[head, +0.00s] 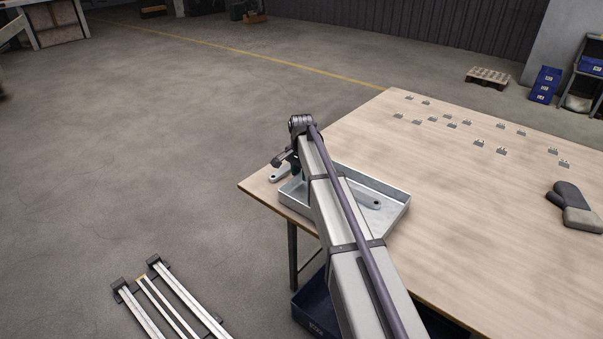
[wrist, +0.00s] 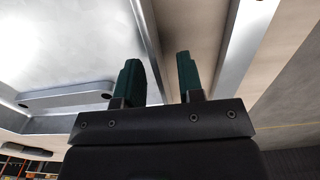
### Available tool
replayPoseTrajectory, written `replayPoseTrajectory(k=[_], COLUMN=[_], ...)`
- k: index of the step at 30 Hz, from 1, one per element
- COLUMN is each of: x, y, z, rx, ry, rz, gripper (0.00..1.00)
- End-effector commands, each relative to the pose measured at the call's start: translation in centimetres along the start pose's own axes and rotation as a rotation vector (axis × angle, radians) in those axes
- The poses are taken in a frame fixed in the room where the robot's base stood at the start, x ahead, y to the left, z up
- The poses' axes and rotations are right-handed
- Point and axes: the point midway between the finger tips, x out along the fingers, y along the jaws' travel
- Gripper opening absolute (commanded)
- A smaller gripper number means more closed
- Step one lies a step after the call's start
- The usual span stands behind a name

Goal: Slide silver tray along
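The silver tray (head: 395,213) is a shallow rectangular metal tray near the table's left corner. My arm crosses over it and hides its middle. My gripper (head: 297,172) is low at the tray's far-left side. In the wrist view my gripper (wrist: 160,72) shows two dark green fingers with a gap between them. The tray floor (wrist: 70,40) lies under the left finger, and a thin wall edge appears between the fingers; contact cannot be told. A grey bracket (wrist: 65,98) with a hole lies inside the tray, and its end shows in the head view (head: 375,203).
Another grey bracket (head: 279,174) lies outside the tray near the table corner. Several small brackets on cards (head: 450,124) are spread across the back of the wooden table (head: 440,210). The table between is clear.

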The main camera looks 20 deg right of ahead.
Motion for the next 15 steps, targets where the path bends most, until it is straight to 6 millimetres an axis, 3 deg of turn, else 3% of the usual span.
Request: replayPoseTrajectory(k=[1,9,15], x=[-1.9,-8.1,-9.6], y=[0.0,0.0,0.0], z=[0.0,0.0,0.0], rx=[0.0,0.0,0.0], ry=[0.0,0.0,0.0], rz=[0.0,0.0,0.0], gripper=[0.35,0.35,0.35])
